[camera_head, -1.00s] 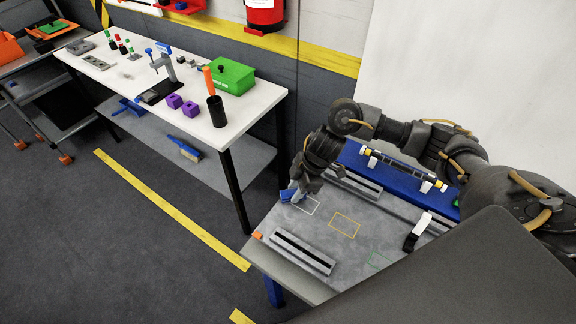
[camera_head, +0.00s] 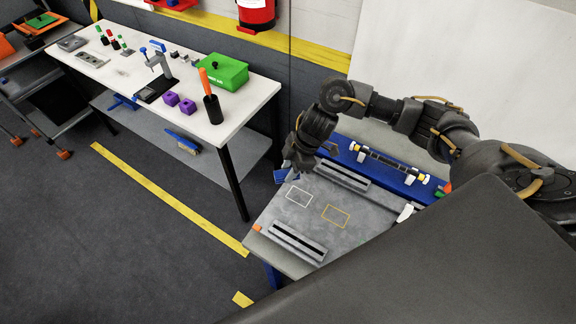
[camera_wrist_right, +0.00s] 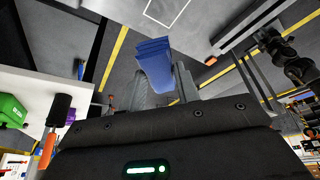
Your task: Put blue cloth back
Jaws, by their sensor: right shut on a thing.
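The blue cloth (camera_wrist_right: 155,62) is a folded bundle between the fingers of my right gripper (camera_wrist_right: 168,78) in the right wrist view. In the head view my right gripper (camera_head: 290,172) is at the far left corner of the grey table (camera_head: 270,216), with a bit of the blue cloth (camera_head: 283,176) showing below and left of it. The gripper is shut on the cloth and holds it beyond the white outlined rectangle (camera_head: 299,197). The fingertips are partly hidden in the head view. My left gripper is not in view.
A white workbench (camera_head: 130,95) stands left with a green box (camera_head: 222,73), purple blocks (camera_head: 187,106) and a black cup (camera_head: 213,110). A yellow outlined rectangle (camera_head: 336,215) and slotted grey bars (camera_head: 297,243) are on the grey table. Floor lies between the benches.

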